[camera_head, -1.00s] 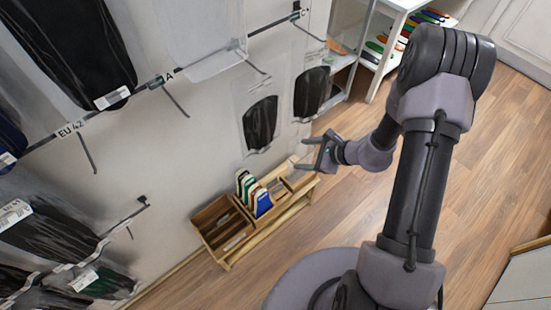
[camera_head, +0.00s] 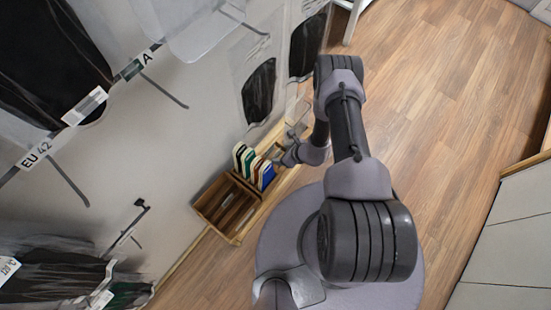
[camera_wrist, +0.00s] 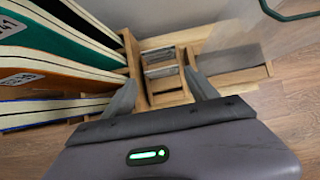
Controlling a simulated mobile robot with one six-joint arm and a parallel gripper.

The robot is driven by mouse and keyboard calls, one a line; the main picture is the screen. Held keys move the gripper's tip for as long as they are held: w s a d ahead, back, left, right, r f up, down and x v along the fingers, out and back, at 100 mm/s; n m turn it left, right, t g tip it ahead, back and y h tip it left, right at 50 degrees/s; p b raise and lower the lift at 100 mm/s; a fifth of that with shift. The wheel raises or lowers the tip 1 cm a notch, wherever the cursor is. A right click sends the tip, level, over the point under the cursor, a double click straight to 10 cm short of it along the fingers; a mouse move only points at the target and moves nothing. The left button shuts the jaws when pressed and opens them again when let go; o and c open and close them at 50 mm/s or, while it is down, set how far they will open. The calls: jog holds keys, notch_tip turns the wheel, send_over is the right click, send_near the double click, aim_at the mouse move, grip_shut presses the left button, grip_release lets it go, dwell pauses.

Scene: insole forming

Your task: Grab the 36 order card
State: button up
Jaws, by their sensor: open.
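My gripper (camera_wrist: 162,92) is open in the wrist view, its two grey fingers apart above a narrow wooden slot. Small greyish pieces (camera_wrist: 160,62) stand in that slot between and beyond the fingertips; no number is readable on them, so I cannot tell which is the 36 order card. Nothing is held. In the head view my gripper (camera_head: 284,159) is low at the right part of the wooden organiser (camera_head: 213,214), close to the coloured boards. My arm partly hides that end.
Upright coloured boards (camera_head: 251,165) stand just left of my gripper; the wrist view shows a green one (camera_wrist: 55,45) and an orange one (camera_wrist: 55,78) close to the left finger. A clear panel (camera_wrist: 232,52) is at right. Bags hang on the wall; open floor lies right.

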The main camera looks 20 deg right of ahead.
aim_at(277, 153)
jog(key=b+x, duration=0.3)
jog(key=x, duration=0.3)
jog(key=shift+d+f+b, duration=0.1)
jog(key=shift+f+b, duration=0.2)
jog(key=shift+w+r, duration=0.15)
